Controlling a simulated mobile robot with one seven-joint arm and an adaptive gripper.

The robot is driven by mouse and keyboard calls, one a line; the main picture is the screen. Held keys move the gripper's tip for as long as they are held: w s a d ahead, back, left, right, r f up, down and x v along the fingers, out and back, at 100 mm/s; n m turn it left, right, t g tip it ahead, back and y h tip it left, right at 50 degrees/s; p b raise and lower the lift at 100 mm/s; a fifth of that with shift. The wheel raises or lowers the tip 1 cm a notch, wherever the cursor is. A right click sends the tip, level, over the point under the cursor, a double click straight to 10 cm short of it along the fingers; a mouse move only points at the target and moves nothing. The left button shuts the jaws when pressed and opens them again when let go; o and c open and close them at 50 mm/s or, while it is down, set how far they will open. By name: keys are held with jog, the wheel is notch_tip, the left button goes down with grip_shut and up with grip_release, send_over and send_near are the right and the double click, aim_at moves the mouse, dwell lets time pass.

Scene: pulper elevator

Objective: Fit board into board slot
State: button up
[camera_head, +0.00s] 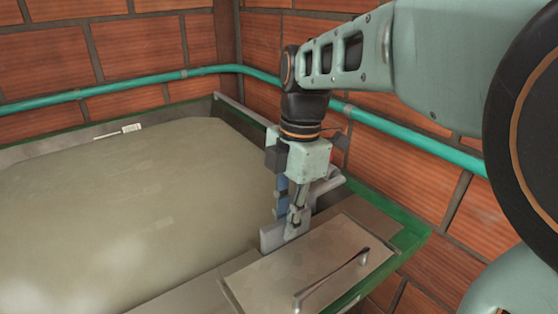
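A light grey upright board (270,239) stands at the right end of the pulp-filled basin, beside the flat metal cover. My gripper (292,222) points down from above, with its fingers at the board's upper part. It appears shut on the board; one fingertip shows in front of it, and the far contact is hidden. The board's lower edge and the board slot are hidden, so I cannot tell whether the board is in the slot.
The basin (110,220) holds a greyish-brown pulp. The flat metal cover (285,268) with a raised handle (335,279) lies in front of my gripper. A green rim (408,237) edges the right side. A teal pipe (120,87) runs along the brick walls behind.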

jog(key=o, duration=0.3)
jog(key=shift+r, duration=0.1)
jog(key=r, duration=0.4)
jog(key=r+p, duration=0.1)
jog(key=r, duration=0.3)
jog(key=d+r, duration=0.1)
jog(key=r, duration=0.3)
jog(key=shift+w+d, duration=0.1)
jog(key=shift+w, duration=0.3)
